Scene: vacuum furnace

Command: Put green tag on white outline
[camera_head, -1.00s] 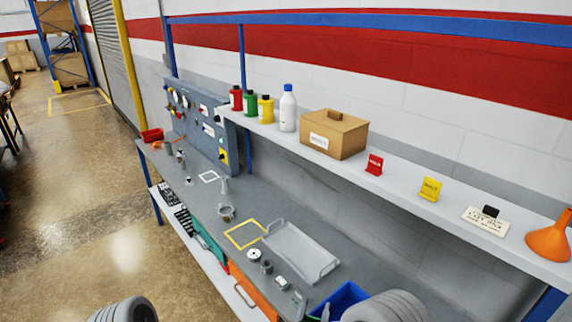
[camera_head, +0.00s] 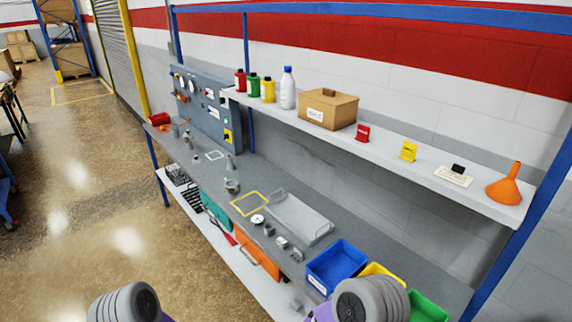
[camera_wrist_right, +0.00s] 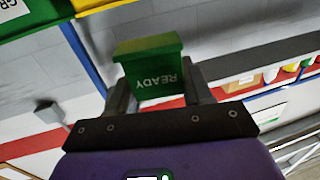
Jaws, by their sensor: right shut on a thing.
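The green tag (camera_wrist_right: 150,74), with "READY" upside down on it, shows in the right wrist view. My right gripper (camera_wrist_right: 160,94) is shut on it, with a finger at each side, and holds it up clear of any surface. The white outline (camera_head: 214,155) is a small square on the grey bench in the head view, near the gauge panel, and it looks empty. In the head view my right gripper and the tag are out of sight. My left gripper is in neither current view.
A grey tray (camera_head: 303,219) and a yellow outline (camera_head: 264,195) lie mid-bench. Blue (camera_head: 337,267) and green (camera_head: 428,307) bins stand at the near end. The shelf above holds bottles, a cardboard box (camera_head: 327,108), a red tag (camera_head: 362,133), a yellow tag (camera_head: 408,151) and an orange funnel (camera_head: 505,190).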

